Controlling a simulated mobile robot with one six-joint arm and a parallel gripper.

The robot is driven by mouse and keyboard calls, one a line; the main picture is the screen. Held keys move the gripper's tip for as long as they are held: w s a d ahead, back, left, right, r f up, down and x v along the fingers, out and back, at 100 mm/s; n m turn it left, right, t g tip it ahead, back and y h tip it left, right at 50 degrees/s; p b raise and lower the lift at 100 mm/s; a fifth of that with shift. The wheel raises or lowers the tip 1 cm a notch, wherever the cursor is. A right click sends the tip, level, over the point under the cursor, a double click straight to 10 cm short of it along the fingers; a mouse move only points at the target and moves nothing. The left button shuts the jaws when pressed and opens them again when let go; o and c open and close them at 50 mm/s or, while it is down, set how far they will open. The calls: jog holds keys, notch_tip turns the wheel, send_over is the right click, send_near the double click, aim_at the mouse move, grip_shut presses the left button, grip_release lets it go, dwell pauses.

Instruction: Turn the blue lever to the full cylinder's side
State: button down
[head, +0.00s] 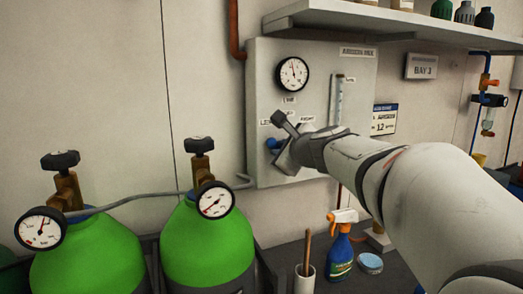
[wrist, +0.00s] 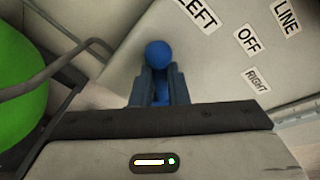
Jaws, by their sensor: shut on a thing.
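The blue lever shows its round knob (wrist: 158,54) in the wrist view, with its stem running down between the jaws. My gripper (wrist: 160,88) is shut on the lever, one jaw on each side. In the head view the blue knob (head: 273,143) shows at the left of my gripper (head: 284,146), low on the grey panel (head: 266,80). The lever's pivot is hidden. Two green cylinders stand at the left: the left one (head: 88,262) with a gauge (head: 41,229), the right one (head: 207,245) with a gauge (head: 214,200). Their needles differ: left near upright, right slanted.
Labels LEFT (wrist: 198,12), OFF (wrist: 247,40) and RIGHT (wrist: 257,79) are on the panel. A grey hose (head: 130,199) runs by the cylinders. A shelf (head: 390,24) overhangs the panel. A spray bottle (head: 341,250) and a cup (head: 304,279) stand below my arm.

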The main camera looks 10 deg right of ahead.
jog(key=shift+a+r, duration=0.1)
jog(key=shift+r, duration=0.3)
jog(key=c, duration=1.4)
grip_release()
jog(key=shift+a+f, duration=0.1)
jog(key=shift+f, duration=0.05)
jog(key=shift+c, duration=0.2)
jog(key=shift+o, duration=0.2)
jog(key=shift+f, duration=0.1)
jog(key=v, duration=0.7)
jog(key=shift+s, duration=0.4)
